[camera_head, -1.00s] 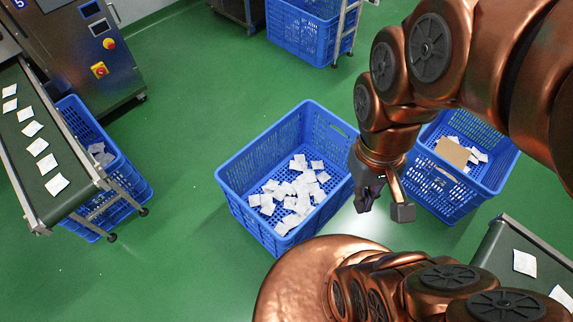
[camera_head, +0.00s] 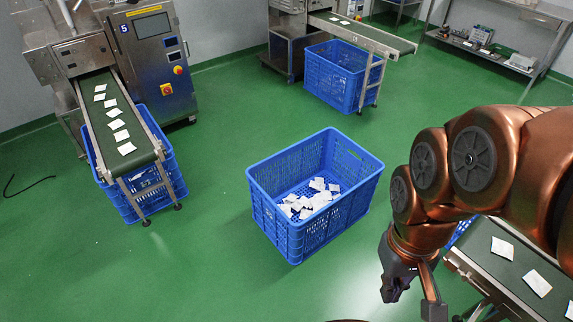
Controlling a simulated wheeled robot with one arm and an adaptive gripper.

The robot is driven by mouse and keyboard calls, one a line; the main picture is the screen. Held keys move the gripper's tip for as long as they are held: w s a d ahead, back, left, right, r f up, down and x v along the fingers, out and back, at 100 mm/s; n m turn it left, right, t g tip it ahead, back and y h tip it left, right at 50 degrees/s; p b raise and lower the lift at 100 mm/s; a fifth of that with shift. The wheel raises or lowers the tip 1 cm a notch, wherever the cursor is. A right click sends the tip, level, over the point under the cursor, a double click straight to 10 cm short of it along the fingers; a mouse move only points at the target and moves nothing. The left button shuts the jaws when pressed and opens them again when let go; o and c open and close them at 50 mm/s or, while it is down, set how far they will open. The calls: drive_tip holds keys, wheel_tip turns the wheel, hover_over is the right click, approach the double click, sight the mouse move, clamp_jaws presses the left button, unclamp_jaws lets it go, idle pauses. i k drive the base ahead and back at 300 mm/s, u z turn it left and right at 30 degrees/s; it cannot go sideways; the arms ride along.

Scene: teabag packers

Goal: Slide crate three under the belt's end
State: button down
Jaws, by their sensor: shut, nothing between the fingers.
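A blue slatted crate (camera_head: 262,205) stands alone on the open floor in the middle, partly filled with white teabags (camera_head: 312,200). No number shows on it, so I cannot tell which crate is three. My gripper (camera_head: 411,298) hangs in the lower right, shut and empty, to the right of this crate and apart from it in the picture. A green belt (camera_head: 485,240) with teabags ends at the lower right, partly behind my arm. A sliver of blue crate (camera_head: 459,233) shows beside that belt; the rest is hidden.
Machine 5 (camera_head: 150,60) stands at the left with its belt (camera_head: 112,145) over another blue crate (camera_head: 175,175). At the back, a belt (camera_head: 375,35) stands over a crate (camera_head: 335,75). A metal shelf (camera_head: 500,50) is at the far right. Green floor around the middle crate is clear.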

sight(303, 218)
drive_tip(key=u, duration=0.65)
drive_tip(key=i, duration=0.5)
drive_tip(key=u, duration=1)
drive_tip(key=i, duration=1.15)
drive_tip(key=z, duration=0.7)
drive_tip(key=i, duration=1.1)
drive_tip(key=z, duration=1.05)
